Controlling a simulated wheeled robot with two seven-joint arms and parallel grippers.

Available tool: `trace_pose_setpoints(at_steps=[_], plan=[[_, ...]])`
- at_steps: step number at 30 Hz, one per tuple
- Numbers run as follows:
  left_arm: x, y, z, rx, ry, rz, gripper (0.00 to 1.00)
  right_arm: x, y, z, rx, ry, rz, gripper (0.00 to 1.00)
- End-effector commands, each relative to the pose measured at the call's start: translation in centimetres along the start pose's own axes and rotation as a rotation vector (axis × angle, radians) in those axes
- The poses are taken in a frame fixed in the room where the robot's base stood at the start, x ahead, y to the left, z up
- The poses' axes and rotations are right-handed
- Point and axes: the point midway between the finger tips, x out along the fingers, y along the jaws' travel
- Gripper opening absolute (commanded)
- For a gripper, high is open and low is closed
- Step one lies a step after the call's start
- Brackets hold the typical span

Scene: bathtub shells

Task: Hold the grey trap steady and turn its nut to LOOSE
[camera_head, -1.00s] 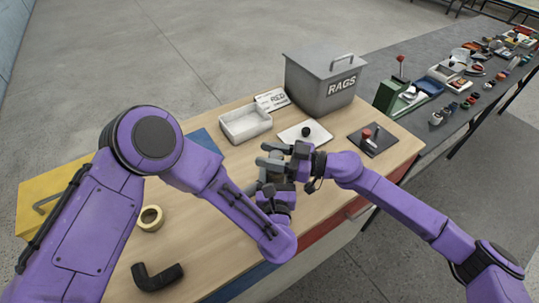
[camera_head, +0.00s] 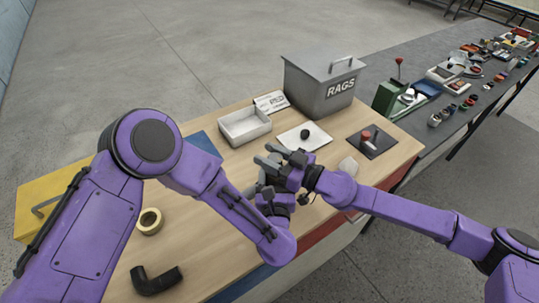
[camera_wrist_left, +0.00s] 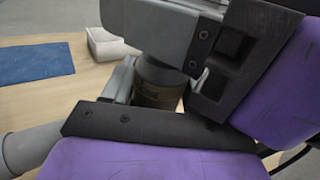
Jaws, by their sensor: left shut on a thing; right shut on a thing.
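The grey trap is mostly hidden by my grippers in the head view. In the left wrist view a grey pipe, seemingly part of the trap (camera_wrist_left: 25,148), shows at the lower left. A dark brownish collar, seemingly the nut (camera_wrist_left: 157,92), stands in the middle; its faint marking is unreadable. My right gripper (camera_head: 278,160) is shut, its grey fingers reaching across the top of this part. My left gripper (camera_head: 266,184) is shut just below and in front of it, seemingly on the trap. The exact finger contacts are hidden.
A white tray (camera_head: 245,138), a RAGS bin (camera_head: 318,95) and a white plate (camera_head: 318,141) with a black knob stand behind. A tape roll (camera_head: 149,221) and black elbow (camera_head: 157,281) lie left.

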Motion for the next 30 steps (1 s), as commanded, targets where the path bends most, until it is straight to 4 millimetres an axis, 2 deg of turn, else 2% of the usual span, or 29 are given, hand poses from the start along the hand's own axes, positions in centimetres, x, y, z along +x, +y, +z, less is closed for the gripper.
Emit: trace_pose_setpoints(at_steps=[3, 4, 5, 6, 16, 24, 30], plan=[[0.0, -0.2, 0.1, -0.003, -0.001, -0.005, 0.23, 0.0, -0.1, 0.1, 0.003, -0.002, -0.003, 0.13], [0.0, -0.2, 0.1, -0.003, -0.001, -0.005, 0.23, 0.0, -0.1, 0.1, 0.003, -0.002, -0.003, 0.5], [0.0, -0.2, 0.1, -0.002, -0.001, -0.005, 0.23, 0.0, -0.1, 0.1, 0.003, -0.002, -0.003, 0.59], [0.0, -0.2, 0.1, -0.002, -0.001, -0.005, 0.23, 0.0, -0.1, 0.1, 0.003, -0.002, -0.002, 0.65], [0.0, 0.0, 0.0, -0.001, -0.001, -0.001, 0.23, -0.5, 0.0, 0.1, 0.003, -0.001, 0.0, 0.65], [0.0, 0.0, 0.0, -0.001, 0.0, 0.0, 0.23, -5.2, 0.0, 0.3, 0.005, -0.005, 0.001, 0.65], [0.0, 0.0, 0.0, -0.001, 0.0, 0.0, 0.23, -6.9, 0.0, 0.2, 0.006, -0.001, -0.001, 0.65]])
